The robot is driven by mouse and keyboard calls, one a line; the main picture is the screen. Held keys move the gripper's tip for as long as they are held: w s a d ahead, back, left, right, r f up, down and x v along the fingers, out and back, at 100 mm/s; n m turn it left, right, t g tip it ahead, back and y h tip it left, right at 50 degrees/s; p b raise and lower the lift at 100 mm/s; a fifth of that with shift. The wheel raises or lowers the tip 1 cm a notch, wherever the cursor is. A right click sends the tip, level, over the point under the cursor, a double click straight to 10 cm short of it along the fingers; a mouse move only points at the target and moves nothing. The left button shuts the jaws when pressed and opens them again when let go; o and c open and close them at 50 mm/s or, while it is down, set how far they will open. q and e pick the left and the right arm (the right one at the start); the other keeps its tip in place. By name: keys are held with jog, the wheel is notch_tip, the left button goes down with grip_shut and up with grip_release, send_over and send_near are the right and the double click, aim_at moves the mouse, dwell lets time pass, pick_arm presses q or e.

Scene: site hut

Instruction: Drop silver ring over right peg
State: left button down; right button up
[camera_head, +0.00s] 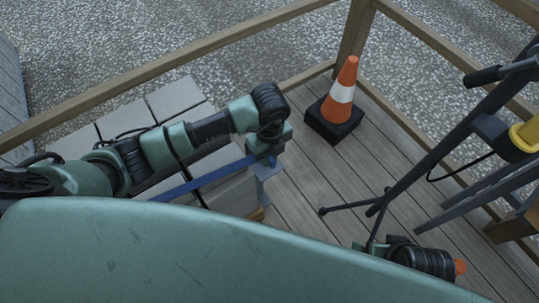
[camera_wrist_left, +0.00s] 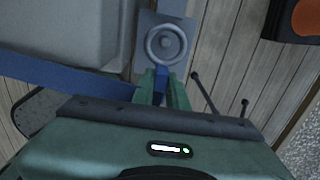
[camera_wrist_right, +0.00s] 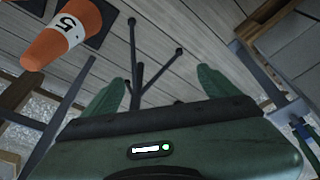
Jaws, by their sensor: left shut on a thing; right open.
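The silver ring (camera_wrist_left: 151,43) shows in the left wrist view just beyond my left fingertips, over a grey-blue plate (camera_wrist_left: 184,20). A round grey peg end (camera_wrist_left: 167,44) shows through the middle of the ring. I cannot tell whether the ring is around the peg or still above it. My left gripper (camera_wrist_left: 162,80) is shut on a small blue part at the ring's near edge. In the head view, my left gripper (camera_head: 270,157) is above the plate's edge; the ring is hidden there. My right gripper (camera_wrist_right: 160,88) is open and empty, away from the plate.
A blue rail (camera_head: 200,180) runs along the grey blocks (camera_head: 177,98) beside the plate. An orange cone (camera_head: 340,95) stands on the wooden deck (camera_head: 310,180). A dark tripod stand (camera_head: 420,165) is at the right. Wooden railings bound the deck.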

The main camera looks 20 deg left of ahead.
aim_at(269, 170)
pick_arm(q)
jog(key=shift+f, duration=0.25)
jog(key=shift+f+b, duration=1)
jog(key=shift+f, duration=0.3)
jog(key=shift+f+b, duration=0.4)
jog(key=shift+f, duration=0.3)
pick_arm(e)
jog(key=shift+s+r, duration=0.5)
jog(key=shift+r, duration=0.15)
pick_arm(q)
jog(key=c, duration=1.3)
grip_release()
